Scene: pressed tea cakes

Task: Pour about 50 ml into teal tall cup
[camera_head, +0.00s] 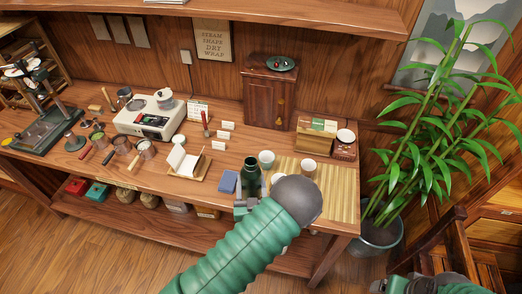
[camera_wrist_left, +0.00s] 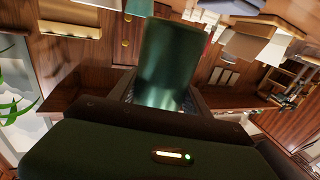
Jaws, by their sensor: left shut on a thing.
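My left gripper (camera_head: 247,205) is shut on a dark green cylindrical vessel (camera_head: 251,177), which stands or hovers near the table's front edge, roughly upright. The same vessel fills the middle of the left wrist view (camera_wrist_left: 166,65), between the dark fingers. A pale cup with a faint teal tint (camera_head: 267,158) is just behind and right of the vessel. A whitish cup (camera_head: 308,168) is farther right. I cannot tell surely which is the teal tall cup. Liquid cannot be seen. Part of my right arm shows at the bottom right; its jaw state is unclear.
A slatted bamboo mat (camera_head: 338,187) covers the table's right end. A blue box (camera_head: 228,182) lies left of the vessel. A wooden cabinet (camera_head: 269,98) stands behind. A boxed stand (camera_head: 315,136) is at the back right. A potted plant (camera_head: 379,236) stands beyond the table's right end.

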